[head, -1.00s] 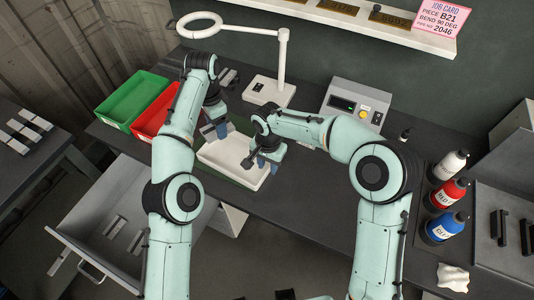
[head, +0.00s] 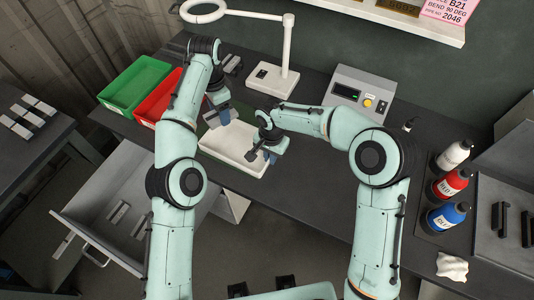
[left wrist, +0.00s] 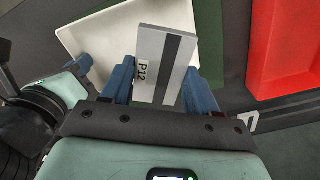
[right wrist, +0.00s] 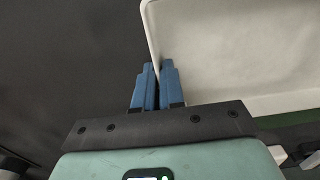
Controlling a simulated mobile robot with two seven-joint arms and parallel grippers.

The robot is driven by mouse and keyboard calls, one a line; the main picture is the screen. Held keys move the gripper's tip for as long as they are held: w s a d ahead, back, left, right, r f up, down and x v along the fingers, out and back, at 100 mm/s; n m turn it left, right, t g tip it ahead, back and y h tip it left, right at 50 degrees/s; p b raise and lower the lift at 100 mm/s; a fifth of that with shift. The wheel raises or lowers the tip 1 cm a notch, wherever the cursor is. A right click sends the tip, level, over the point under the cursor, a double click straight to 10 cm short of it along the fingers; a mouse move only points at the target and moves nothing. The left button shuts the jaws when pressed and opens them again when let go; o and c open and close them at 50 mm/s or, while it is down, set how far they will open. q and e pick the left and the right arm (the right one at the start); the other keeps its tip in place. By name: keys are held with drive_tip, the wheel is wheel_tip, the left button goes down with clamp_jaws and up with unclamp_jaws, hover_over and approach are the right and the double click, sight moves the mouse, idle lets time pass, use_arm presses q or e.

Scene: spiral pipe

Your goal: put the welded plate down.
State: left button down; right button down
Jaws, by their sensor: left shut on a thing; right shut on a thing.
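The welded plate (left wrist: 150,85) is a grey piece with a dark stripe and a "P12" label. It sits between the blue fingers of my left gripper (left wrist: 160,85), which is shut on it. In the head view my left gripper (head: 221,118) is at the far left part of the white tray (head: 262,172), and the plate is hard to make out. The wrist view shows the plate over the tray's edge; its height is unclear. My right gripper (right wrist: 157,85) is shut on the rim of the white tray (right wrist: 235,50), at the tray's right side in the head view (head: 270,152).
A green bin (head: 135,85) and red bin (head: 160,98) stand left of the tray. A lamp stand (head: 272,82) and control box (head: 358,92) are behind it. Bottles (head: 447,188) stand at right. An open drawer (head: 90,215) juts out in front.

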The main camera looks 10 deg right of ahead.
sight(227, 140)
use_arm(q)
drive_tip(key=n, duration=0.4)
drive_tip(key=shift+d+f+n, duration=0.1)
drive_tip(key=shift+f+n, duration=0.05)
drive_tip(key=shift+n, duration=0.25)
drive_tip(key=n, duration=0.6)
drive_tip(key=shift+d+f, duration=0.1)
drive_tip(key=shift+f, duration=0.15)
drive_tip(key=n, duration=0.6)
drive_tip(key=shift+f, duration=0.2)
drive_tip(key=n, duration=0.4)
drive_tip(key=shift+f, duration=0.1)
drive_tip(key=n, duration=0.6)
drive_tip(key=shift+f, duration=0.15)
drive_tip(key=n, duration=1)
drive_tip(key=shift+w, duration=0.1)
drive_tip(key=n, duration=0.4)
drive_tip(key=shift+n, duration=0.3)
drive_tip(key=shift+w+f, duration=0.1)
drive_tip(key=shift+f, duration=4.9)
